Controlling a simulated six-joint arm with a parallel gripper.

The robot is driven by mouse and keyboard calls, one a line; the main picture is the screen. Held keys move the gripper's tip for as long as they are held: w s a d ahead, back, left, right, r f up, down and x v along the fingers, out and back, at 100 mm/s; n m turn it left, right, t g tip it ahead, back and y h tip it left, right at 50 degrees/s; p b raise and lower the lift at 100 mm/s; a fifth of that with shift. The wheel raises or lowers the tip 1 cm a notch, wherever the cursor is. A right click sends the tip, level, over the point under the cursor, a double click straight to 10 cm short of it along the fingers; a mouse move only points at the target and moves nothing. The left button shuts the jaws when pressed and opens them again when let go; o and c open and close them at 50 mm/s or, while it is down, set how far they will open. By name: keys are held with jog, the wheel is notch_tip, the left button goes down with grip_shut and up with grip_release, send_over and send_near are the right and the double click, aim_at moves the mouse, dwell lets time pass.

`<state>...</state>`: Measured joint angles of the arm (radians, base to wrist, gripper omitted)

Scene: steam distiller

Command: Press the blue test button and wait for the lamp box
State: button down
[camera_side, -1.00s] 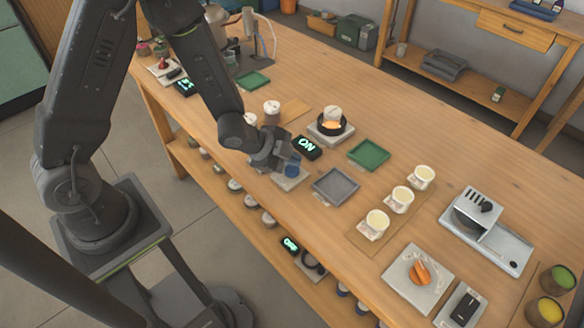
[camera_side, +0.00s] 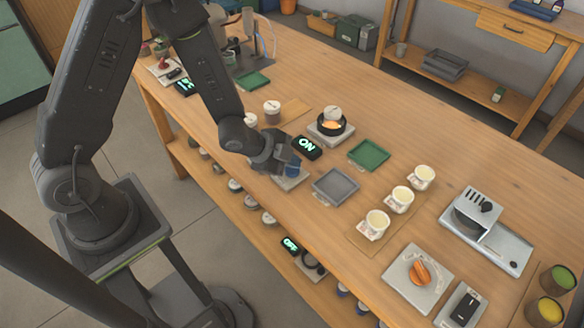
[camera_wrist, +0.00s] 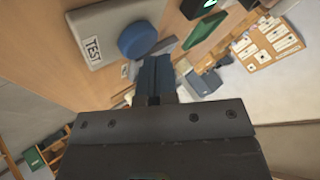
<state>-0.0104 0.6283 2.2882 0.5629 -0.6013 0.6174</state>
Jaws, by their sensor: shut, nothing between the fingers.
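The blue test button (camera_side: 292,170) sits on a pale grey plate (camera_side: 291,183) near the bench's front edge. In the wrist view the round button (camera_wrist: 137,40) is clear, and its plate (camera_wrist: 91,49) carries a TEST label. My gripper (camera_side: 288,163) is right over the button in the side view and partly hides it. In the wrist view my gripper (camera_wrist: 155,66) is shut and empty, with its tips beside the button in the picture. I cannot tell whether they touch it. The black lamp box (camera_side: 307,148) behind the button shows ON in green.
A pan on a plate (camera_side: 331,126), a green tray (camera_side: 368,154) and a grey tray (camera_side: 336,186) stand close by. Several white cups (camera_side: 402,197) stand to the right. A black box (camera_side: 290,244) on the lower shelf shows green lettering.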

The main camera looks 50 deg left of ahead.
aim_at(292, 171)
jog(key=shift+f, duration=0.45)
dwell(0.7)
jog(key=shift+r, duration=0.9)
jog(key=shift+r, duration=2.5)
